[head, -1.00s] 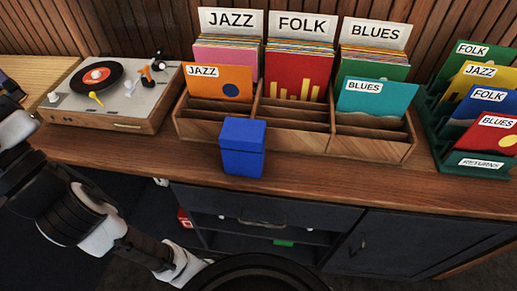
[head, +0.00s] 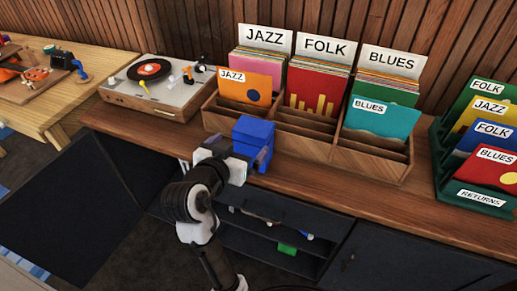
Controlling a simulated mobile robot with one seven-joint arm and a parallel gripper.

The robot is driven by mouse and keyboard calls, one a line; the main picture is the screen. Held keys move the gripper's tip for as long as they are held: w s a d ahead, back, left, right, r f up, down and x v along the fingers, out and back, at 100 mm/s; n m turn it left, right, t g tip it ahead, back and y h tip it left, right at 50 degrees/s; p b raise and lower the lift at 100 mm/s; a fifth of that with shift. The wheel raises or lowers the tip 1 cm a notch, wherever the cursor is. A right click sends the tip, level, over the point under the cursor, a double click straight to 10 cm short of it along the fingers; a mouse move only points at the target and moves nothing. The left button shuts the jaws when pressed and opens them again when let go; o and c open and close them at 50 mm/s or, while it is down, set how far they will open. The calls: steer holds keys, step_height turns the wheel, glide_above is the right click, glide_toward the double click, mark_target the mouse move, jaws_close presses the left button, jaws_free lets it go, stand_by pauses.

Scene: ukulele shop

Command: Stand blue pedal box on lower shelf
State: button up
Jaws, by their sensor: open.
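The blue pedal box (head: 256,138) stands upright on the wooden counter near its front edge, just in front of the record crate. My gripper (head: 232,160) is at the box's left front side, with its jaws open. The fingertips are partly hidden against the box, and I cannot tell whether they touch it. Below the counter, the dark cabinet has an open front with shelving inside. A lower shelf (head: 262,246) shows there, partly hidden by my arm, with a small green object (head: 287,249) at its right part.
A wooden record crate (head: 340,151) stands behind the box. A turntable (head: 160,86) is to the left and a green returns rack (head: 447,181) to the right. A dark panel (head: 70,215) stands out at lower left. A wooden table (head: 45,105) is at far left.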

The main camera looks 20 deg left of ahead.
mark_target(251, 132)
steer(key=p+x, duration=0.1)
steer(key=x, duration=0.6)
steer(key=shift+w, duration=0.5)
steer(key=p+x, duration=0.2)
steer(key=x, duration=0.1)
steer(key=shift+w+a+r, duration=0.15)
steer(key=shift+w, duration=0.5)
steer(key=c, duration=1.7)
